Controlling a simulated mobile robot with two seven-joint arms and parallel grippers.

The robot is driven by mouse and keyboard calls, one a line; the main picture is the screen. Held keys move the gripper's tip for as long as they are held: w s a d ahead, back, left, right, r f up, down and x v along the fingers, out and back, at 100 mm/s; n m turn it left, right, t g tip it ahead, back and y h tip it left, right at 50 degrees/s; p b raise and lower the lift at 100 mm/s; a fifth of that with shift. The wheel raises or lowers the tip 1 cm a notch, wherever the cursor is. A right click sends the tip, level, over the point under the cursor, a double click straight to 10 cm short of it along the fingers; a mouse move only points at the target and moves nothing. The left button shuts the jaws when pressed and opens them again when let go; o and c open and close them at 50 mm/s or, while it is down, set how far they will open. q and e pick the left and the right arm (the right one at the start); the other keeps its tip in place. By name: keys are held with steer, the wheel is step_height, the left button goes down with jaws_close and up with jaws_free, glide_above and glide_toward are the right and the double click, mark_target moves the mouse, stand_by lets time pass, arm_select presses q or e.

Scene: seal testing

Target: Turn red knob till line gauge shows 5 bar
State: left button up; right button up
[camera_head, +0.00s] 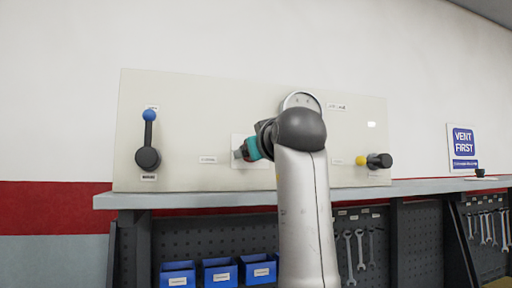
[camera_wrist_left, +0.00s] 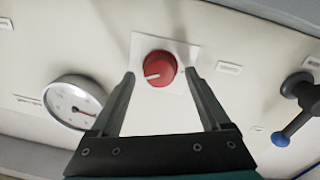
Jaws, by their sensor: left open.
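The red knob (camera_wrist_left: 160,68) sits on a white square plate on the panel, with a white pointer mark on its face. My left gripper (camera_wrist_left: 159,76) is open, its two fingers reaching to either side of the knob with gaps visible. In the head view my left gripper (camera_head: 242,153) is in front of the white plate and the knob is hidden. The round line gauge (camera_wrist_left: 74,102) has a red needle; its numbers are too small to read. In the head view only the top of the gauge (camera_head: 300,98) shows above my arm. My right gripper is not in view.
A blue-tipped lever (camera_head: 148,140) is on the panel's left and a yellow-and-black valve handle (camera_head: 376,160) on its right. A grey shelf (camera_head: 170,200) runs below the panel. Blue bins (camera_head: 220,273) and wrenches (camera_head: 360,250) are beneath it.

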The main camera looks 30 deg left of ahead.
arm_select(q)
jaws_close()
stand_by(0.6)
